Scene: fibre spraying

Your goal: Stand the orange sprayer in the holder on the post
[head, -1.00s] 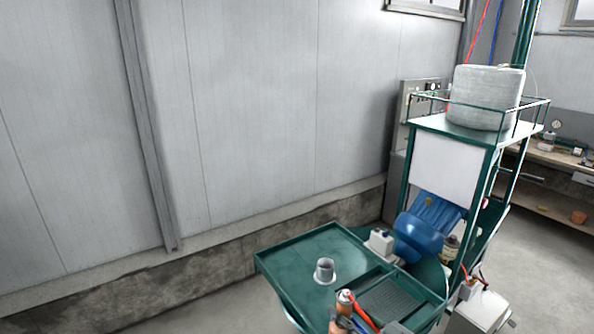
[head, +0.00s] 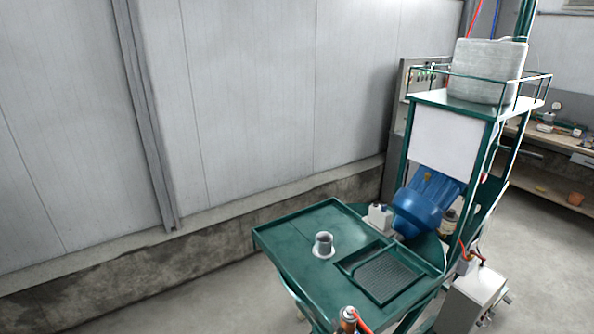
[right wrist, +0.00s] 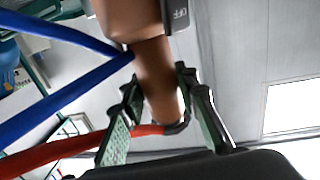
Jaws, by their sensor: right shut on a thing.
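The orange sprayer (head: 348,320) shows only its top, with a red hose, at the bottom edge of the head view. In the right wrist view the sprayer's orange-brown body (right wrist: 155,75) rises between the green-padded fingers of my right gripper (right wrist: 160,95), which is shut on it. A grey cup-like holder (head: 323,243) with a pale flange stands upright and empty-looking on the green table. I cannot make out a post under it. The sprayer is apart from the holder, nearer to me. My left gripper is in neither view now.
The green table (head: 290,235) has a raised rim and a recessed grate (head: 385,280) at its right. A blue motor (head: 425,200) and a white box (head: 380,216) stand behind it. Blue hoses (right wrist: 60,95) and a red hose (right wrist: 60,148) cross the right wrist view.

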